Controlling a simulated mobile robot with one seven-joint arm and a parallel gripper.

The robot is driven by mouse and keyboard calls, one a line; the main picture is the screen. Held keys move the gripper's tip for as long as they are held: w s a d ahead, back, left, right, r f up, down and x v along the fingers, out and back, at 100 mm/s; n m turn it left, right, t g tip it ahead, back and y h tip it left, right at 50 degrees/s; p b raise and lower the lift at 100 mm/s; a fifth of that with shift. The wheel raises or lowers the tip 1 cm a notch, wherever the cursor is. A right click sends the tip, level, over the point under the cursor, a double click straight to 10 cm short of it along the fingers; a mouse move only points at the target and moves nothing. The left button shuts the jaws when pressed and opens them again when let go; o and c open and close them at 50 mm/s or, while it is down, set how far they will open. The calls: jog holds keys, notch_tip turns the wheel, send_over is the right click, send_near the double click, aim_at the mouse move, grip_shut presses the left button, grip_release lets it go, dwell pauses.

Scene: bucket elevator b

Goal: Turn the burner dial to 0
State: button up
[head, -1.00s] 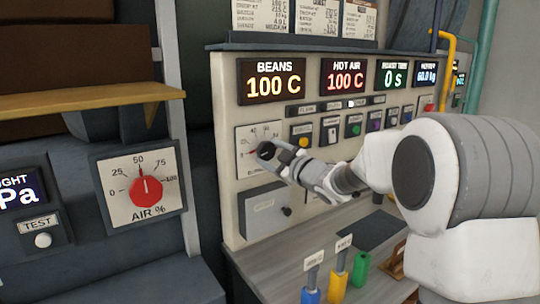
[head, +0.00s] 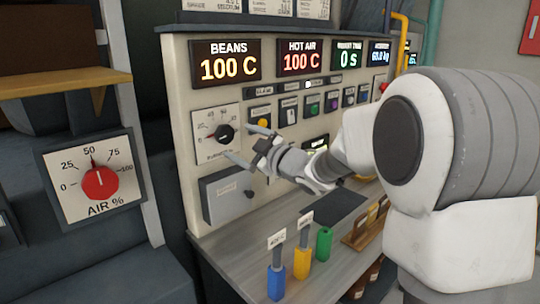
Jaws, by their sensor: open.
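The burner dial (head: 224,134) is a black knob on a white square plate at the left of the control panel (head: 178,100). A small red mark shows at the knob's left, near the low end of the scale; the exact reading is too small to tell. My gripper (head: 249,144) is open and empty, just right of the dial, with its two fingers spread and pointing left toward the plate. The dial is in plain view between and beyond the fingertips, and no contact shows.
A separate red AIR % dial (head: 99,183) is on the left, pointing near 50. A grey box (head: 228,195) sits below the burner dial. Blue (head: 276,282), yellow (head: 302,262) and green (head: 324,243) handles stand on the counter. Displays and buttons line the panel.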

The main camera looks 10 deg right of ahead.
jog(key=v, duration=1.1)
jog(key=shift+d, duration=0.15)
